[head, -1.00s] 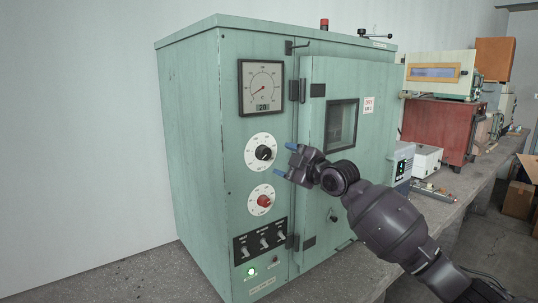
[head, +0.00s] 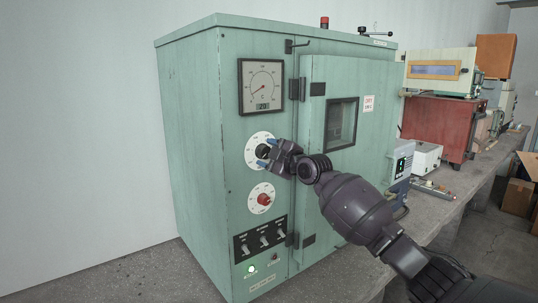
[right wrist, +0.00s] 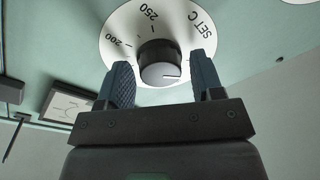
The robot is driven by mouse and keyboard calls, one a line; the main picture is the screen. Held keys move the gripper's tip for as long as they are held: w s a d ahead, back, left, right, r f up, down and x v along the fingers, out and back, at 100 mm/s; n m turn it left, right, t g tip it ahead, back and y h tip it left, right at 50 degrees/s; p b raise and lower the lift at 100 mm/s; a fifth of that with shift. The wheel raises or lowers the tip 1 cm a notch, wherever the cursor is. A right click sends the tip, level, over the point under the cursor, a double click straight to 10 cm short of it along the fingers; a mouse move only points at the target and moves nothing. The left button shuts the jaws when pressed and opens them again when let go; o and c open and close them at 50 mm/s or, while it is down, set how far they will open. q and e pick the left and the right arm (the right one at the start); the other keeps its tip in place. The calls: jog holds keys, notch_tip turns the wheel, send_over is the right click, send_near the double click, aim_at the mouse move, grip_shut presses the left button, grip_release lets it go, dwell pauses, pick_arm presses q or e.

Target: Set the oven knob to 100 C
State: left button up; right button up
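The green oven (head: 207,150) stands on the bench in the head view. Its black knob (right wrist: 158,62) sits on a white dial plate (head: 253,150) below the gauge. In the right wrist view the dial appears turned over, with 200, 250 and SET C legible; a white line marks the knob's face. My right gripper (head: 266,152) is at this knob. Its two fingers are apart, one on each side of the knob, with gaps visible in the right wrist view (right wrist: 163,78). The knob is partly hidden by the gripper in the head view. My left gripper is out of view.
A red knob (head: 263,199) on another white dial sits below, above a black panel of switches (head: 260,240). The gauge (head: 261,87) above has a display reading 20. The oven door (head: 318,185) and its hinges are right of the dials.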

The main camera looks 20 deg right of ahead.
jog(key=c, duration=0.7)
jog(key=shift+c, duration=0.2)
jog(key=m, duration=0.5)
jog(key=m+t+p, duration=0.1)
jog(key=m+p, duration=0.1)
jog(key=m, duration=0.3)
jog(key=shift+a+f+m, duration=0.1)
jog(key=shift+m, duration=0.3)
jog(key=m+p, duration=0.1)
jog(key=m, duration=0.2)
jog(key=shift+a+m, duration=0.1)
jog(key=shift+m, duration=0.3)
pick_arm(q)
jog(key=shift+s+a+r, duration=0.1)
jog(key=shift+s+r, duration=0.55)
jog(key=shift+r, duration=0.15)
pick_arm(e)
jog(key=m+h, duration=0.1)
jog(key=m, duration=0.5)
jog(key=shift+s+t, duration=0.1)
jog(key=shift+t, duration=0.2)
jog(key=shift+m, duration=0.3)
